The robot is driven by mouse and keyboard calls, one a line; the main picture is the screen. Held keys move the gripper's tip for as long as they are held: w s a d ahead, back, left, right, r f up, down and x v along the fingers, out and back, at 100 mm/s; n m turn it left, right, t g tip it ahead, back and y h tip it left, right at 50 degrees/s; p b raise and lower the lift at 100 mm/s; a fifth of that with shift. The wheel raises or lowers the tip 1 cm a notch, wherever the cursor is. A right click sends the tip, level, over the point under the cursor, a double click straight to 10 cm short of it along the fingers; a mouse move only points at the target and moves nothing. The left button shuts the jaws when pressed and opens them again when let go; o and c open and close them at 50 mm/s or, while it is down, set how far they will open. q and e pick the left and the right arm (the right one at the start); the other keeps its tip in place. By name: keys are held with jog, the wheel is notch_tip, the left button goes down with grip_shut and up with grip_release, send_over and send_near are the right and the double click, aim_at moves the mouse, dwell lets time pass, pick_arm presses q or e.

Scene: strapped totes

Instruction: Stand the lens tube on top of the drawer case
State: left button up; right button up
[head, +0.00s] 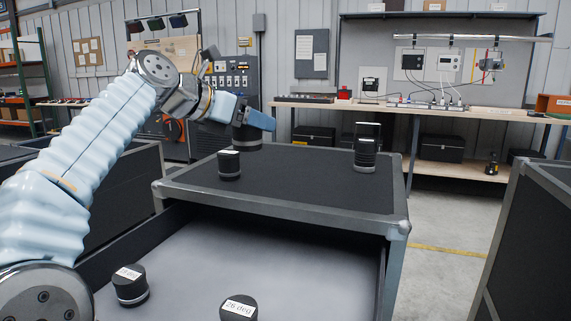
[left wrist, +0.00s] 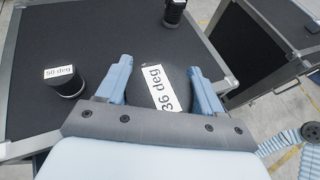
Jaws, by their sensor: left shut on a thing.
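My left gripper (head: 250,120) is shut on a black lens tube (head: 247,138) at the back left of the drawer case (head: 310,205). In the left wrist view the held tube (left wrist: 158,76) is between the two fingers, with a white label reading 36 deg. The tube looks upright. I cannot tell whether its base touches the case top. Two other black tubes stand on the case top: a short one (head: 229,166) at the left and a taller one (head: 366,152) at the back right. My right gripper is not in view.
The case's drawer (head: 240,255) is open at the front, with two tubes in it: one at the left (head: 130,288) and one labelled 26 deg (head: 239,309). Another dark case (head: 535,240) stands at the right. The middle of the case top is clear. A workbench (head: 450,112) stands behind.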

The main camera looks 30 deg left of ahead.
pick_arm(q)
jog(key=w+d+f, duration=0.1)
jog(key=w+f, duration=0.2)
jog(key=w, duration=0.1)
jog(key=w+d+f, duration=0.1)
jog(key=w+f, duration=0.1)
jog(key=w, duration=0.2)
jog(key=w+d+f, duration=0.2)
jog(key=w+f, duration=0.1)
jog(key=w, duration=0.1)
jog(key=shift+f, duration=0.35)
jog(key=shift+w+f, duration=0.15)
jog(key=shift+f, duration=0.85)
jog(key=shift+w+f, duration=0.15)
jog(key=shift+f, duration=0.8)
jog(key=shift+f, duration=0.15)
jog(key=o, duration=1.2)
jog(key=shift+o, duration=0.2)
